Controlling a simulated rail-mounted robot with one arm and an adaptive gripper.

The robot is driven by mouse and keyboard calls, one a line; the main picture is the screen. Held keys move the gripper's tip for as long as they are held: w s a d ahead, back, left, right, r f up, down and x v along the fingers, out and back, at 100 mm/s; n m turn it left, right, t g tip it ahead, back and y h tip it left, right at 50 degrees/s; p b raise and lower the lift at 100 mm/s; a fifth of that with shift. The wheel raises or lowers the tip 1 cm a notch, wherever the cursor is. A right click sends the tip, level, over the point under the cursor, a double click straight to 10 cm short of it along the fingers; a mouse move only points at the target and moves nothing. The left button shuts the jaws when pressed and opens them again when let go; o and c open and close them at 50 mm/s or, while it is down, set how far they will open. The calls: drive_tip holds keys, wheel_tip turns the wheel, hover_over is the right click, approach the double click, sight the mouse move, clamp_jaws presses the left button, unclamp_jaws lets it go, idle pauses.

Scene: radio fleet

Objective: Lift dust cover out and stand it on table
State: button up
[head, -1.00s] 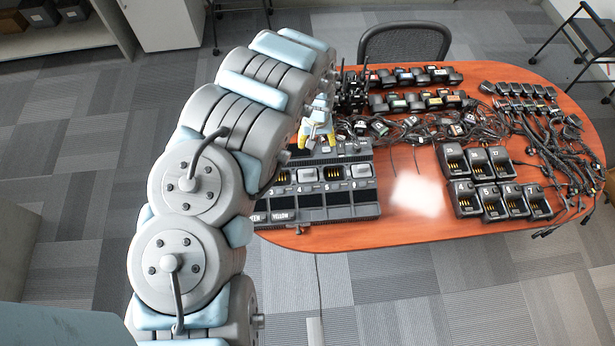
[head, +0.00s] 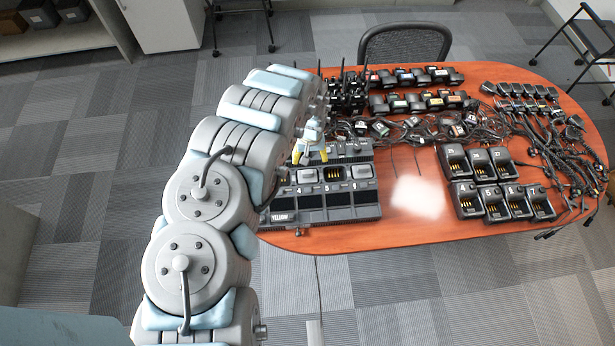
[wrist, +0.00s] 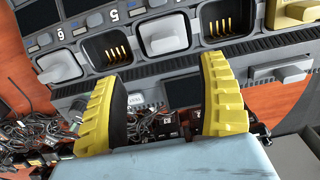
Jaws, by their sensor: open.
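The multi-slot charger (head: 350,212) lies on the left part of the table. Pale grey blocks, which look like dust covers, sit in some of its pockets, one (head: 307,176) near number 4 and one (head: 361,172) near number 6. The wrist view shows one pale block (wrist: 163,33) between two empty pockets, another (wrist: 58,67) to its left and a cream-yellow one (wrist: 290,12) at upper right. My gripper (head: 310,156) is open and empty above the charger's back part, with its yellow fingers (wrist: 165,105) apart from the blocks. I cannot tell which block is meant.
Black radios (head: 347,92) with upright antennas stand behind the charger. Cables (head: 455,127) and batteries (head: 415,77) cover the table's back. Single chargers (head: 490,195) stand at the right. Bare table (head: 415,195) lies between them and the big charger. A chair (head: 403,42) is behind.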

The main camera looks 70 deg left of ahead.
sight(308, 171)
drive_tip(key=shift+f, duration=1.35)
drive_tip(key=shift+s+d+f+p, duration=0.1)
drive_tip(key=shift+s+f+p, duration=0.15)
drive_tip(key=shift+f, duration=0.8)
drive_tip(key=shift+s+f+p, duration=0.15)
drive_tip(key=shift+f+p, duration=0.1)
drive_tip(key=shift+f, duration=1.75)
drive_tip(key=c, duration=1.3)
